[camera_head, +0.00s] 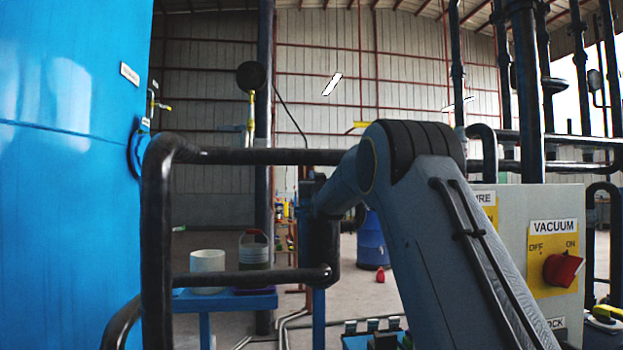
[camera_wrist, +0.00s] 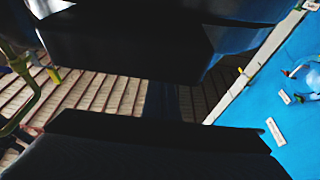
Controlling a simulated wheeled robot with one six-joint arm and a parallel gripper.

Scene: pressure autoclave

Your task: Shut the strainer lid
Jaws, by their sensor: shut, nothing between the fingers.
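I cannot make out the strainer lid for certain in either view. In the head view a dark upright body (camera_head: 320,240) stands at the end of the black pipe, partly behind my arm; it may be the strainer. My arm reaches left toward it, and its far end is hidden there. In the wrist view my gripper (camera_wrist: 160,130) is a dark shape across the bottom, shut and empty. A large dark smooth part (camera_wrist: 120,45) fills the top of that view, very close. I cannot tell whether it is the lid or whether I touch it.
A blue tank (camera_head: 65,190) fills the left. A grey control box (camera_head: 510,220) with a red VACUUM knob (camera_head: 562,270) stands at right. A blue bench (camera_head: 225,300) carries a white container (camera_head: 207,268).

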